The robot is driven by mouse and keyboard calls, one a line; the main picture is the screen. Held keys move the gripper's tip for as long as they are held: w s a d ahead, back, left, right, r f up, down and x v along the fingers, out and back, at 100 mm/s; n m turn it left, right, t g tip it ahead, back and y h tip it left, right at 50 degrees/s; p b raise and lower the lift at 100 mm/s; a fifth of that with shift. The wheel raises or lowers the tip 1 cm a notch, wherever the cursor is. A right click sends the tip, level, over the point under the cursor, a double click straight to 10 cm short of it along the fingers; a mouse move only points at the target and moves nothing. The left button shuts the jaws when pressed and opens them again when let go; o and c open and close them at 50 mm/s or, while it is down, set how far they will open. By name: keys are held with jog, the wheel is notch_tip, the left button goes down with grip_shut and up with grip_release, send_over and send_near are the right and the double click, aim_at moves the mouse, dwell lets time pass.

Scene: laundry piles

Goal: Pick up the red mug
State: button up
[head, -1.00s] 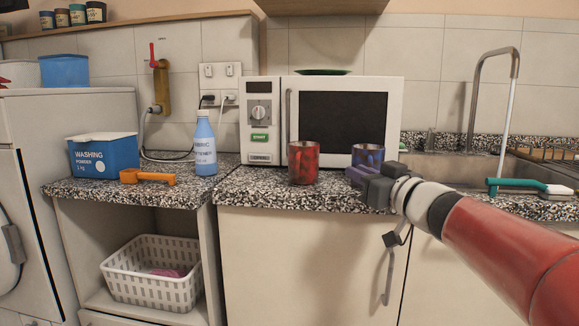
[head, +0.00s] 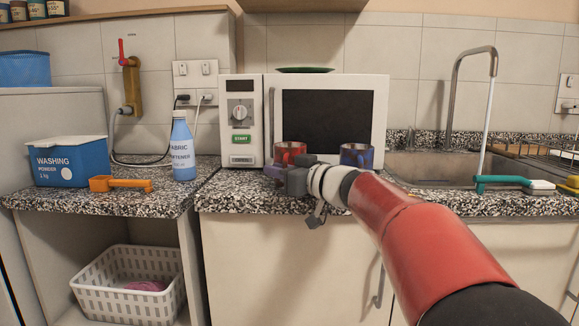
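The red mug (head: 290,151) stands on the speckled counter in front of the microwave. Only its upper part shows in the head view; my gripper and wrist hide its lower part. My gripper (head: 274,172) is in front of the mug's lower half, pointing left in the picture. Its bluish fingers overlap the mug's lower left in view. I cannot tell whether they touch the mug, or whether they are open or shut.
A blue-purple mug (head: 357,155) stands right of the red mug, close to my wrist. The microwave (head: 239,150) is behind both. A fabric softener bottle (head: 182,150) and washing powder box (head: 66,162) stand left. The sink (head: 425,167) and a green-handled brush (head: 510,183) are right.

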grip_shut()
jog(key=shift+r, duration=0.2)
